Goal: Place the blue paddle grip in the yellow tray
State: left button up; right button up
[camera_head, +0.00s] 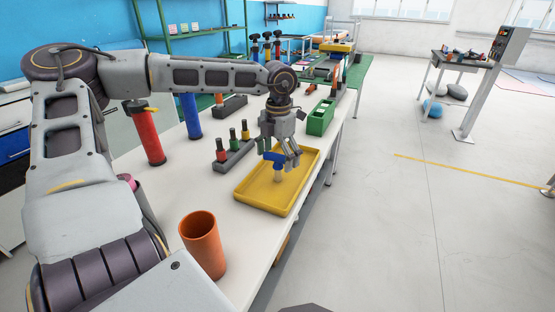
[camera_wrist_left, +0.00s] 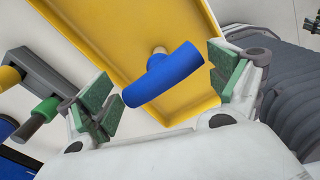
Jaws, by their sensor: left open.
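The blue paddle grip (camera_head: 275,157) is T-shaped with a pale stem. It appears to stand within the yellow tray (camera_head: 246,193), stem down; whether the stem touches the tray floor is hard to tell. My left gripper (camera_head: 283,161) is right over it, with fingers pointing down. In the left wrist view the blue grip (camera_wrist_left: 162,76) lies between the open green-padded fingers (camera_wrist_left: 165,88), with gaps visible on both sides. The yellow tray (camera_wrist_left: 95,38) is behind it. My right gripper is not in view.
A grey rack (camera_head: 234,158) with several coloured grips stands left of the tray. A green box (camera_head: 321,117) is behind it. An orange cup (camera_head: 203,244) stands in front. Red (camera_head: 145,135) and blue (camera_head: 190,115) cylinders stand farther left. The table's right edge is close to the tray.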

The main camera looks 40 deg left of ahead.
pick_arm(q)
notch_tip(320, 180, up, 10)
jog(key=shift+r+p, duration=0.1)
jog(key=shift+p, duration=0.95)
jog(key=shift+r, duration=0.25)
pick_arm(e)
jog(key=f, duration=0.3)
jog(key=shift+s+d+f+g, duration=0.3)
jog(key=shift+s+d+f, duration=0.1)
